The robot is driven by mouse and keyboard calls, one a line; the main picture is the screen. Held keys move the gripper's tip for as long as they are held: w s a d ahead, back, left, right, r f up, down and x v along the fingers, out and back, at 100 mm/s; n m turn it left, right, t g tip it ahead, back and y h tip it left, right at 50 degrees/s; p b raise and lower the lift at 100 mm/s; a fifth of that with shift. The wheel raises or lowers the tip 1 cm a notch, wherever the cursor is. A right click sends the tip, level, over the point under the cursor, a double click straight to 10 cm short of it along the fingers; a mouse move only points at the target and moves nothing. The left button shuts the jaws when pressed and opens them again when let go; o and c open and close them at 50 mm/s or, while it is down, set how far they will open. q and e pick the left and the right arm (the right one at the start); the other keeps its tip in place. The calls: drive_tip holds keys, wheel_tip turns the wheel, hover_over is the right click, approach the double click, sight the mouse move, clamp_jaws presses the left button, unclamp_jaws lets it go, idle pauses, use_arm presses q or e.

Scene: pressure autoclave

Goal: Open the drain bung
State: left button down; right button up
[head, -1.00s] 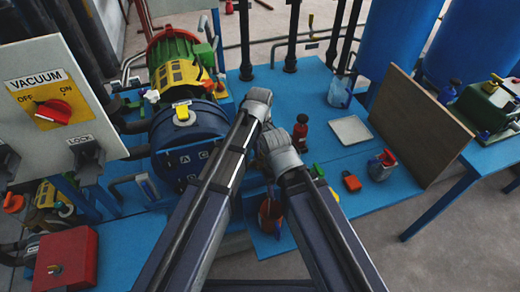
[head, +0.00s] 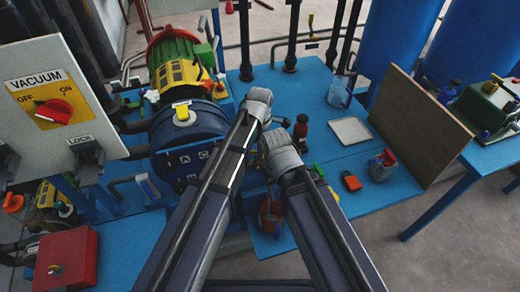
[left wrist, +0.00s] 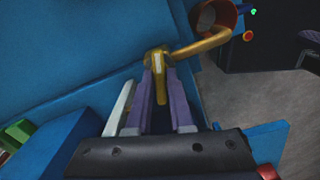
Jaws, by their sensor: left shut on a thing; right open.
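In the left wrist view, my left gripper (left wrist: 159,72) is shut on a brass-yellow handle (left wrist: 158,58), its purple fingers on either side of it. A bent brass-coloured pipe (left wrist: 200,45) runs from near the handle toward a copper-red bucket (left wrist: 212,18). I cannot tell whether the handle is the bung itself. In the head view, my left wrist (head: 258,103) is beside the blue vessel (head: 188,137); its fingers are hidden. My right gripper (head: 280,152) is lower, open, with its fingertips hidden behind the wrist.
A bucket (head: 270,216) stands low beside my right arm. A dark red bottle (head: 300,131), a white tray (head: 351,130) and a padlock (head: 351,181) are on the blue bench to the right. A brown board (head: 420,125) stands upright behind them. The VACUUM panel (head: 52,103) is at the left.

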use_arm(q)
drive_tip(key=shift+n, duration=0.4)
drive_tip(key=c, duration=0.8)
unclamp_jaws()
drive_tip(key=shift+r, duration=0.15)
wheel_tip(320, 180, up, 8)
drive_tip(key=p, duration=0.8)
drive_tip(key=shift+f, duration=0.2)
drive_tip(key=shift+f, duration=0.1)
